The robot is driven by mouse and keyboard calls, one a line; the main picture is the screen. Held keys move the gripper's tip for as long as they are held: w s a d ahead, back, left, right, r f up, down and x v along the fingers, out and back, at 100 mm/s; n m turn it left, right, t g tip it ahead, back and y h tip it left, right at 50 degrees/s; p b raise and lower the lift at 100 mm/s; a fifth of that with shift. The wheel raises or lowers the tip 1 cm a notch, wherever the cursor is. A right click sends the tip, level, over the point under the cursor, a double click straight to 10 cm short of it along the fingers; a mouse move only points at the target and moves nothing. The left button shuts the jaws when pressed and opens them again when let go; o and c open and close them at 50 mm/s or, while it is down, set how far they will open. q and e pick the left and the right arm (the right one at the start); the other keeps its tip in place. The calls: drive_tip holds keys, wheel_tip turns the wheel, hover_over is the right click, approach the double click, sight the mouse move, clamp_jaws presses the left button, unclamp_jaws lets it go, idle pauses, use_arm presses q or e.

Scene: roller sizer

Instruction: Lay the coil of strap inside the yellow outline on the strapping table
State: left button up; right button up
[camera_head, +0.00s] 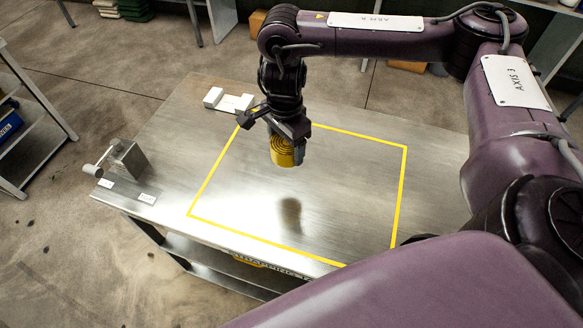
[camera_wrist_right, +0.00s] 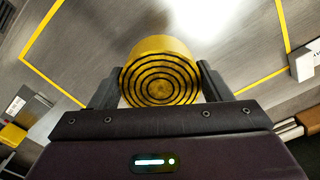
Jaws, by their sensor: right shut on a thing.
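My right gripper (camera_head: 286,134) is shut on the coil of strap (camera_head: 284,153), a yellow roll with dark spiral rings on its face. In the right wrist view the coil (camera_wrist_right: 160,78) sits between the two fingers. The coil is held above the strapping table (camera_head: 437,165), apart from its top, with a dark shadow below. The yellow outline (camera_head: 404,175) is a large rectangle on the metal tabletop. In the head view the coil appears over the area inside it. My left gripper is not in view.
A white block fixture (camera_head: 230,101) stands at the table's back left, by the outline's corner. A grey box with a roller (camera_head: 127,158) stands at the left edge near small labels. Shelving (camera_head: 30,125) is left of the table. The tabletop inside the outline is clear.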

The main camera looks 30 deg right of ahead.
wheel_tip(320, 180, down, 10)
drive_tip(key=shift+d+r+b, duration=0.1)
drive_tip(key=shift+d+b, duration=0.05)
drive_tip(key=shift+b, duration=0.9)
drive_tip(key=shift+f, duration=0.65)
wheel_tip(320, 180, down, 3)
drive_tip(key=shift+f+b, duration=0.1)
drive_tip(key=shift+b, duration=0.55)
drive_tip(key=shift+f, duration=0.15)
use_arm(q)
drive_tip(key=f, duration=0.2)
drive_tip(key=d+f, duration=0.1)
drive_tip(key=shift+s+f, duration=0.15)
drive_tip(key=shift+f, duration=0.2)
use_arm(e)
drive_tip(key=shift+w, duration=0.1)
drive_tip(key=shift+f, duration=0.15)
drive_tip(key=o, duration=1)
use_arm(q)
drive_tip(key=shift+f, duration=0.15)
